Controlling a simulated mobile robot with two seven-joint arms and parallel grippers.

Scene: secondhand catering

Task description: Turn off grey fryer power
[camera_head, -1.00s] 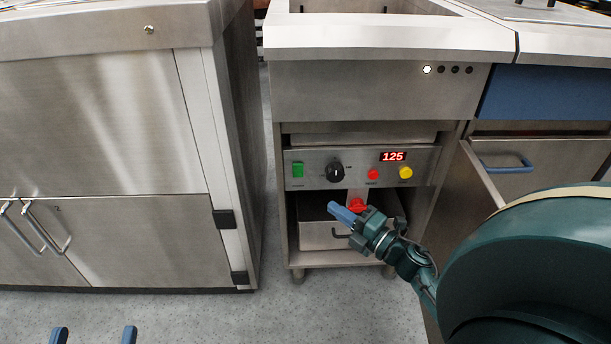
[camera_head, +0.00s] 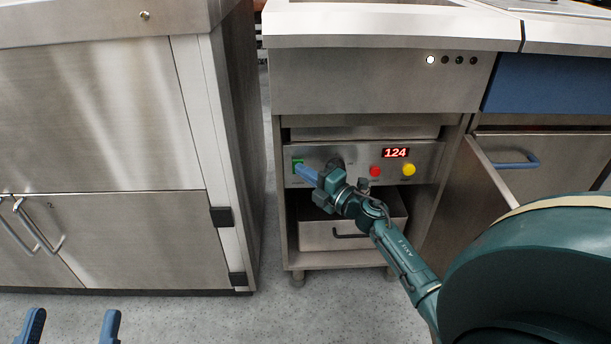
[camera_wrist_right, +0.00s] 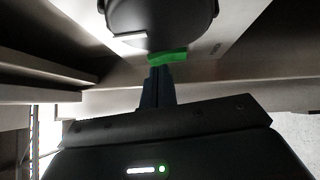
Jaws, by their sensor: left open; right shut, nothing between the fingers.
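The grey fryer (camera_head: 390,85) stands in the middle of the head view, with its control panel (camera_head: 435,160) below the front. The green power switch (camera_head: 298,165) is at the panel's left end, and the red display reads 124. My right gripper (camera_head: 298,171) is shut and empty, its blue fingertips at the lower part of the green switch. I cannot tell whether they touch it. In the right wrist view the green switch (camera_wrist_right: 167,56) lies just beyond the fingertips, beside the dark round knob (camera_wrist_right: 160,22). My left gripper (camera_head: 72,328) is open and empty at the bottom left.
A red button (camera_head: 375,171) and a yellow button (camera_head: 408,170) are on the panel's right. A steel cabinet (camera_head: 100,120) stands on the left. The fryer's door (camera_head: 465,200) is open on the right. Speckled floor (camera_head: 180,310) is clear in front.

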